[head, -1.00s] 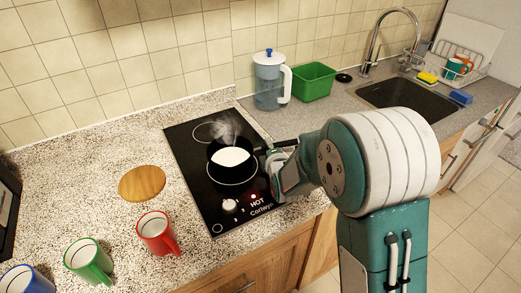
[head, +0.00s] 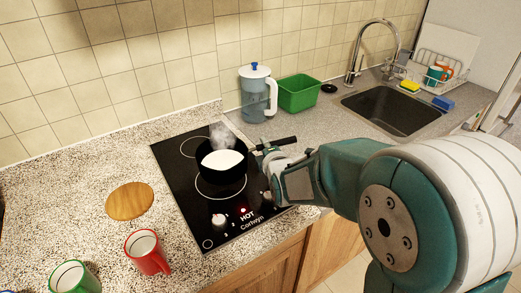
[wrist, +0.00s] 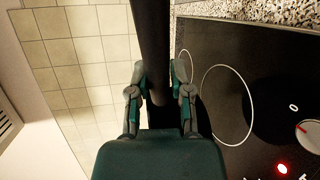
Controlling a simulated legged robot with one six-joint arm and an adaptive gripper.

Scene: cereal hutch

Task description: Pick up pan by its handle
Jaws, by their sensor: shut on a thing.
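The black pan (head: 222,172), with white contents, is over the black cooktop (head: 185,195) in the head view. It looks level and appears a little above the front burner ring, though the gap is hard to judge. Its dark handle (head: 285,141) points right. My gripper (head: 266,157) is at the handle, to the right of the pan body. In the wrist view, the handle (wrist: 152,45) runs between the two fingers of my gripper (wrist: 160,88), which are shut on it. The pan body is not clear in that view.
Steam rises at the pan, and a red HOT light (head: 243,210) is lit. A round wooden board (head: 130,201), a red mug (head: 146,252) and a green mug (head: 75,278) are left. A pitcher (head: 256,95) and green bin (head: 298,94) stand behind, the sink (head: 395,112) right.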

